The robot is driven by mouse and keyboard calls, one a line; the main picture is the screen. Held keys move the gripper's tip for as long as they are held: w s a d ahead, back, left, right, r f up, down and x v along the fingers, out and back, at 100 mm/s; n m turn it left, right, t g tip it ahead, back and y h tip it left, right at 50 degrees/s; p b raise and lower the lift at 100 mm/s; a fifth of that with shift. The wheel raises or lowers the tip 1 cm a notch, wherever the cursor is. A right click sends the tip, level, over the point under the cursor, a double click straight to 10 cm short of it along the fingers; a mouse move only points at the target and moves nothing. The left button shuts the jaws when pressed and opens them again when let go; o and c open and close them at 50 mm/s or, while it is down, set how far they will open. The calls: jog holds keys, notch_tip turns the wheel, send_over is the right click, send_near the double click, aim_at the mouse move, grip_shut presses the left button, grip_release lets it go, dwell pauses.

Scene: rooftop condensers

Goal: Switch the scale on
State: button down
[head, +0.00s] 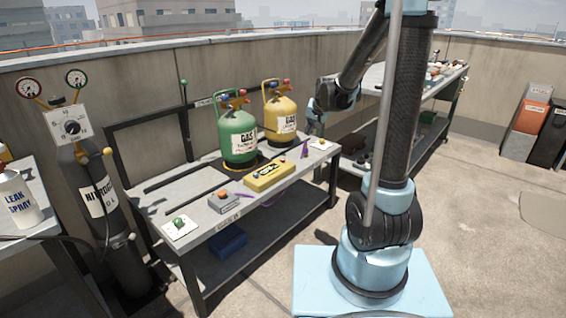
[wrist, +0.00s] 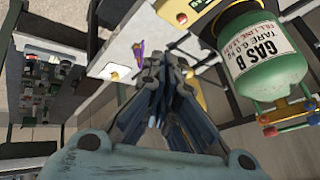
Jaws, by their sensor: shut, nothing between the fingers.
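The green gas cylinder (head: 238,137) stands on a low dark platform (head: 262,160) on the workbench; it also shows in the wrist view (wrist: 262,58). A yellow box (head: 268,176) with a dark panel lies in front of it. A small grey box (head: 222,201) with an orange-red button sits to its left. I cannot tell for sure which of these parts carries the scale's switch. My gripper (head: 314,122) is beside the yellow gas cylinder (head: 281,114), over the bench's right end. In the wrist view the fingers (wrist: 160,68) are together and empty.
A white card with a green button (head: 180,226) lies at the bench's left end. A purple item (head: 304,149) and another white card (head: 323,145) lie at the right end. A dark nitrogen cylinder (head: 98,205) stands left of the bench. A second bench (head: 440,82) stands behind.

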jog(key=w+a+f+m+t+y, duration=0.1)
jog(key=w+a+f, duration=0.9)
jog(key=w, duration=0.3)
jog(key=shift+w+a+t+y, duration=0.35)
jog(key=shift+a+t+y, duration=0.05)
jog(key=shift+a, duration=0.25)
jog(key=shift+f, duration=4.35)
jog(key=shift+f, duration=0.95)
jog(key=shift+r, duration=1)
jog(key=shift+r, duration=0.1)
jog(key=shift+r, duration=2.4)
